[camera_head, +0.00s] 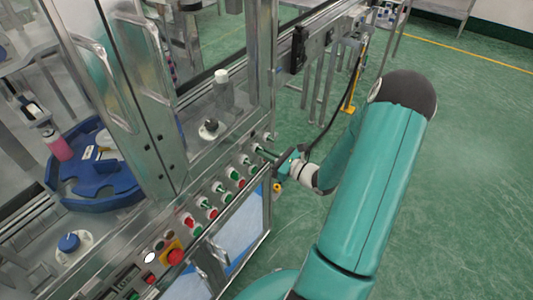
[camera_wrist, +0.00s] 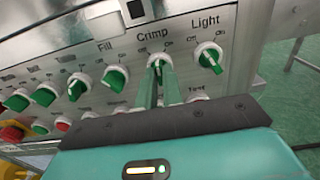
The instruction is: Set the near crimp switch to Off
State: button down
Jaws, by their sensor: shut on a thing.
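The crimp switch (camera_wrist: 158,61) sits under the "Crimp" label on the panel in the wrist view, with "Off" and "On" marks around it. My gripper (camera_wrist: 159,72) reaches straight up to it, and its two green fingers are shut on the switch knob. The fingers hide most of the knob, so its exact setting cannot be read. In the head view my gripper (camera_head: 262,150) is at the right end of the panel's row of switches, and the crimp switch is hard to make out there.
The green light switch (camera_wrist: 209,58) is close on the right of my fingers, and the green fill switch (camera_wrist: 115,77) is on the left. A red emergency button (camera_head: 175,256) is farther left on the panel. Open green floor (camera_head: 465,130) lies to the right.

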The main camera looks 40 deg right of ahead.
jog(key=n, duration=0.6)
dwell(0.5)
jog(key=c, duration=1.5)
grip_release()
jog(key=shift+w, duration=0.1)
jog(key=shift+c, duration=0.2)
jog(key=v, duration=1.4)
